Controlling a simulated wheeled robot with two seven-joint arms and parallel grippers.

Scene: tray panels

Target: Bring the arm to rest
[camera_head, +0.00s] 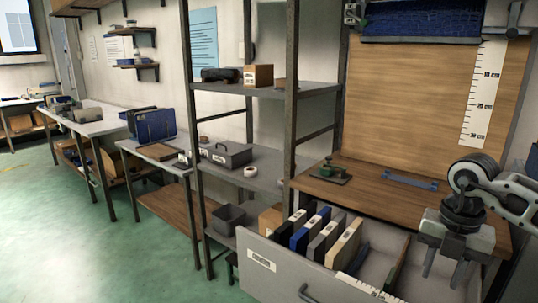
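My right gripper (444,268) hangs at the right, its fingers pointing down over the right part of an open grey drawer (290,268). Its two fingers are apart and I see nothing between them. My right arm comes in from the right edge. Several panels stand upright and slightly tilted in the drawer, among them a blue panel (310,231) and a beige panel (345,243). The gripper is to the right of them and apart from them. The drawer's far right corner is partly hidden behind the gripper. My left arm and gripper are not in view.
A wooden workbench (345,190) with a wooden back panel and a ruler (482,95) stands behind the drawer. A metal shelf rack (265,88) stands left. The green floor (70,250) is clear.

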